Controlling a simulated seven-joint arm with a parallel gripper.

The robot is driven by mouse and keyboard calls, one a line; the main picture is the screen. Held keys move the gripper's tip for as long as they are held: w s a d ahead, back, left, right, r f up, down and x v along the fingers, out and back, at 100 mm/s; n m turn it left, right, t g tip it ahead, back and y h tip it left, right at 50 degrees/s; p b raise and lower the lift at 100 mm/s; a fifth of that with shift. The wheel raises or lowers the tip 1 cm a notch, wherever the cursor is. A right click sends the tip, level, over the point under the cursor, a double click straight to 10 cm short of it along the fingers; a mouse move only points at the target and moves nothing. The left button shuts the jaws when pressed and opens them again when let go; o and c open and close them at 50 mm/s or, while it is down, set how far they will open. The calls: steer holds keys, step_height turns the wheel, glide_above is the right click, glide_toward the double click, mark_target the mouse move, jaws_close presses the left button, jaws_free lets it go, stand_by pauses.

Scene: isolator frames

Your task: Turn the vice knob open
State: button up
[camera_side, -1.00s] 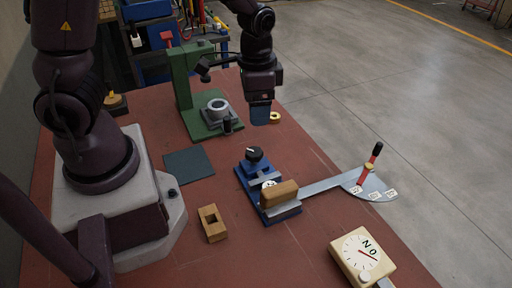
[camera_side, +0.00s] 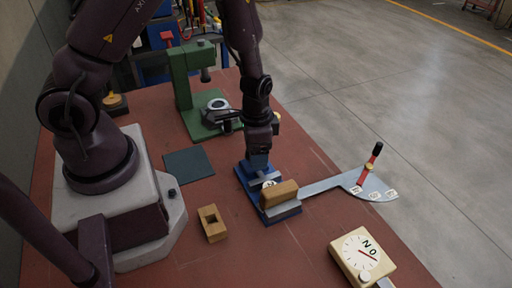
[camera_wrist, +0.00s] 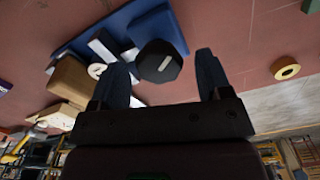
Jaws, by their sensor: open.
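The blue vice (camera_side: 243,182) stands on the red table with a wooden block (camera_side: 279,193) at its near end. The vice also shows in the wrist view (camera_wrist: 66,48). Its black faceted knob (camera_wrist: 158,62) carries a white mark on top. My gripper (camera_side: 258,163) points down over the far end of the vice and hides the knob in the side view. In the wrist view my gripper (camera_wrist: 162,66) is open, with one blue finger on each side of the knob. A gap shows to the right finger; contact with the left one is unclear.
A green press (camera_side: 182,85) stands behind the vice. A lever with a red and black handle (camera_side: 371,162) extends right. A dial box (camera_side: 362,256) and a holed wooden block (camera_side: 213,223) sit nearer. A yellow ring (camera_wrist: 285,68) lies clear of my fingers.

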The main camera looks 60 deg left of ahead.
steer(key=c, duration=0.9)
steer(key=n, duration=0.5)
steer(key=shift+a+n, duration=0.1)
steer(key=shift+n, duration=0.3)
steer(key=n, duration=0.4)
steer(key=shift+n, duration=0.4)
steer(key=shift+a+n, duration=0.1)
steer(key=shift+n, duration=0.2)
steer(key=o, duration=0.9)
